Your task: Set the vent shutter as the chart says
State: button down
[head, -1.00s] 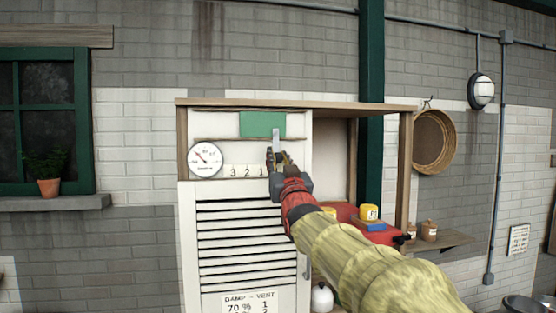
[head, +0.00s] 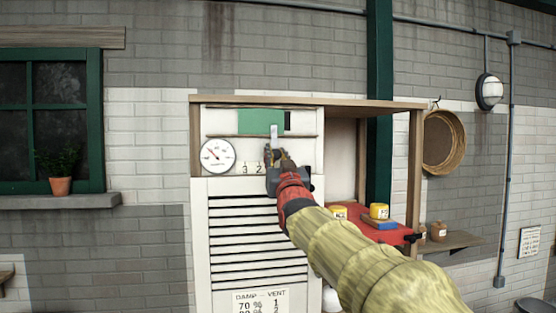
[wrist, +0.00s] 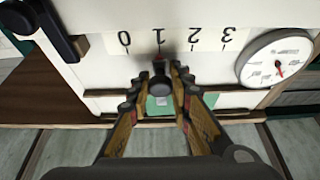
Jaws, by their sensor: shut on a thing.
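The green vent shutter (head: 258,122) sits in the slot at the top of the white cabinet, with a dark gap (head: 288,121) open at its right. A pale tab hangs from it. My gripper (head: 273,156) is shut on the shutter's dark knob (wrist: 160,86). In the wrist view, a pointer (wrist: 158,52) beyond the knob stands at about 1 on the number strip (wrist: 193,38), which shows upside down from 0 to 3.
A red shelf with yellow-labelled tins (head: 379,211) and a blue block (head: 380,223) is right of the cabinet, behind my arm. A dark handle (wrist: 55,30) shows in the wrist view. A wooden top (head: 310,101) overhangs the slot.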

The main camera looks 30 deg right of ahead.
jog(key=shift+d, duration=0.1)
jog(key=c, duration=1.9)
grip_release()
jog(key=shift+a, duration=0.25)
jog(key=shift+o, duration=1.3)
jog(key=shift+d, duration=0.1)
jog(key=v, duration=1.2)
